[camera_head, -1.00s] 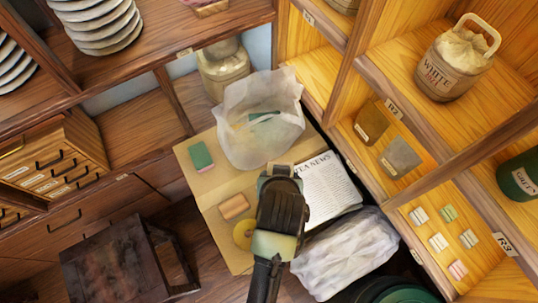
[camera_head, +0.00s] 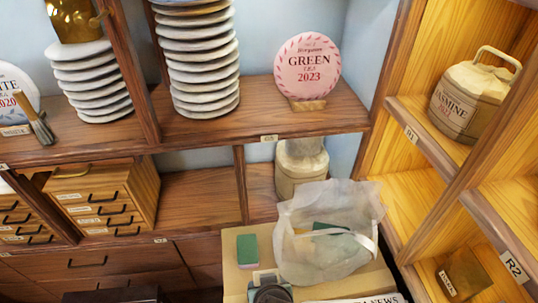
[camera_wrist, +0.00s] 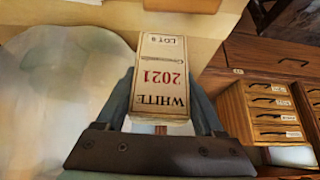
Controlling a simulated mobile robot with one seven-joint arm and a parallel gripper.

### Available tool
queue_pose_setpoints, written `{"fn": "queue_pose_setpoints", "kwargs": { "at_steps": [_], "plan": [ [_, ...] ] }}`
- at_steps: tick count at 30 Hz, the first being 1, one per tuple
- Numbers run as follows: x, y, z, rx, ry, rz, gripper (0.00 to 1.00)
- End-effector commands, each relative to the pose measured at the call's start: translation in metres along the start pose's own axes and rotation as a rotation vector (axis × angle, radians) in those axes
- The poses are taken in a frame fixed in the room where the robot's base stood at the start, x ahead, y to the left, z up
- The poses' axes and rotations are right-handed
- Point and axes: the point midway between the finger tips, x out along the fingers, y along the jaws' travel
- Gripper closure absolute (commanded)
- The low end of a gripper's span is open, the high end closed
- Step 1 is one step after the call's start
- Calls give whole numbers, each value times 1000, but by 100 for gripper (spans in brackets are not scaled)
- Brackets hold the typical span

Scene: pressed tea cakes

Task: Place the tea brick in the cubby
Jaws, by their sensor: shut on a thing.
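The tea brick (camera_wrist: 162,75) is a pale box-shaped block labelled WHITE 2021, LOT 8. It sits between the two fingers of my gripper (camera_wrist: 163,108) in the wrist view, and my gripper is shut on it. In the head view my gripper (camera_head: 270,291) is at the bottom edge, low over the work table (camera_head: 235,280) and mostly cut off. The wooden shelving has several open cubbies, among them a lit one below the R1 tag (camera_head: 405,205) and one left of the middle (camera_head: 197,196). Which cubby is meant I cannot tell.
A translucent bag (camera_head: 300,262) stands on the table, with a green block (camera_head: 247,250) left of it. A canister (camera_head: 298,175) stands behind the bag. Stacked pale discs (camera_head: 204,60) and a pink GREEN 2023 disc (camera_head: 308,67) fill the upper shelf. Small drawers (camera_head: 105,197) stand left.

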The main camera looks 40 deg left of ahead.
Motion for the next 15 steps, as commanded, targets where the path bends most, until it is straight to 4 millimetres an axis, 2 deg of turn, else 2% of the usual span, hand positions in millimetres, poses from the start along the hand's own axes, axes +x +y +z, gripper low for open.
{"fn": "queue_pose_setpoints", "kwargs": {
  "at_steps": [9, 15],
  "plan": [
    [33, 0, 21, 1, 0, -1, 94],
    [36, 0, 23, 1, 3, 1, 94]
  ]
}}
